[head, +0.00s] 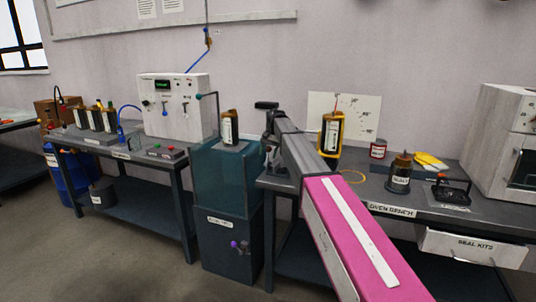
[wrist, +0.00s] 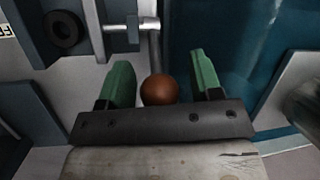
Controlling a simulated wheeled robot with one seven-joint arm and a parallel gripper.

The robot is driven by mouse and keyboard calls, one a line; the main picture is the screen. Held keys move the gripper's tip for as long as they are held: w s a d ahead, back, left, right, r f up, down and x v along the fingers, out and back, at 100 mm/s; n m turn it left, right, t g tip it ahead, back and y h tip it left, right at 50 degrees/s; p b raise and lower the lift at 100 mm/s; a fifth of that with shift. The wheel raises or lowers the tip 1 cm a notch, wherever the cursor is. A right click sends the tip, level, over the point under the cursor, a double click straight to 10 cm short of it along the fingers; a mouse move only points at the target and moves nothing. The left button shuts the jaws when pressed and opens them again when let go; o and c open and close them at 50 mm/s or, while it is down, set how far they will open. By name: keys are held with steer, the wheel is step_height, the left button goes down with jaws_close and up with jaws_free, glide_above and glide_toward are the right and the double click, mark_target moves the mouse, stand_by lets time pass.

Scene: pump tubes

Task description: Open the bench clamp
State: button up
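In the wrist view, my gripper (wrist: 162,84) is open, with its two green fingers apart. A brown ball knob (wrist: 158,91) shows between them, with a gap to the right finger and a narrower one to the left. A thin grey rod runs up from the knob. Beside the rod, a metal screw with a grey block (wrist: 128,33) appears to be part of the bench clamp. I cannot tell how deep the knob sits between the fingers. In the head view, my pink and grey arm reaches to the left end of the oven bench and hides most of that spot.
The oven bench (head: 385,207) holds an amber bottle (head: 400,176), a red-labelled can (head: 378,149) and a yellow-framed bottle (head: 331,133). A teal cabinet (head: 225,180) with a bottle on top stands close left of my arm. A white control box (head: 178,108) stands on the left bench.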

steer(key=v, duration=1)
steer(key=shift+r, duration=0.4)
steer(key=shift+d, duration=0.1)
